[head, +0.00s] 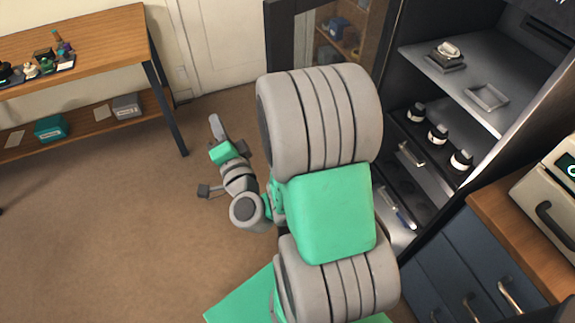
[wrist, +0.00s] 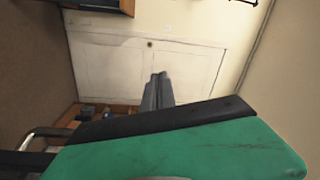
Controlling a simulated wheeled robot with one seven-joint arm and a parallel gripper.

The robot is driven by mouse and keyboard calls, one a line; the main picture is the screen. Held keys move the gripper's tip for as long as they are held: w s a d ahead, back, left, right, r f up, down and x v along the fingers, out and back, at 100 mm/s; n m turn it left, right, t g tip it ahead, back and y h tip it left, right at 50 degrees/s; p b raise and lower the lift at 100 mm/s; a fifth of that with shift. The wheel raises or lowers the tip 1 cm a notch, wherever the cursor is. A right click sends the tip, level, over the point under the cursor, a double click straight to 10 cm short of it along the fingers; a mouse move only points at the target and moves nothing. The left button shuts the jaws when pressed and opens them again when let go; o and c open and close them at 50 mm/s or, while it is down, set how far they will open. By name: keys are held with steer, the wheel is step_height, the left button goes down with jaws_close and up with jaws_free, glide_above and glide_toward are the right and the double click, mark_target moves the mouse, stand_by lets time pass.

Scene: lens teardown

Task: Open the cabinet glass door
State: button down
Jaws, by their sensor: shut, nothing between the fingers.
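The dark cabinet (head: 393,120) stands at the right in the head view. Its glass door (head: 284,35), a dark frame around a clear pane, appears swung out to the left. The cabinet's front beside it looks uncovered, and shelves show directly. My arm hides the door's lower part, and no handle on it is clear. My gripper (head: 216,127) is shut and empty, over open floor to the left of the door and apart from it. Its closed grey fingers also show in the wrist view (wrist: 158,92), pointing toward a white panelled door.
Inside the cabinet are a tray (head: 487,97) and several black-and-white round parts. A blue drawer unit (head: 450,260) stands at the lower right. A wooden table (head: 90,45) stands at the upper left. The floor at the left is clear. A metal bar (wrist: 45,132) shows in the wrist view; its owner is unclear.

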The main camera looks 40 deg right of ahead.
step_height(320, 180, down, 9)
steer(key=w+a+n+g+y+b, duration=0.1)
steer(key=w+a+n+g+y, duration=0.15)
steer(key=n+g+y, duration=0.6)
steer(key=s+d+f+n+g+h+b, duration=0.1)
steer(key=s+d+f+n+h, duration=0.2)
steer(key=s+d+f+n, duration=0.25)
steer(key=s+d+f+n+g+y+b, duration=0.1)
steer(key=s+d+n+g+y+b, duration=0.3)
steer(key=s+d+n, duration=1.3)
steer(key=w+a+f+n+b, duration=0.1)
steer(key=w+a+f+n, duration=0.2)
steer(key=w+f, duration=0.5)
steer(key=shift+w+a+t, duration=0.25)
steer(key=shift+w+t, duration=0.1)
steer(key=shift+w, duration=0.85)
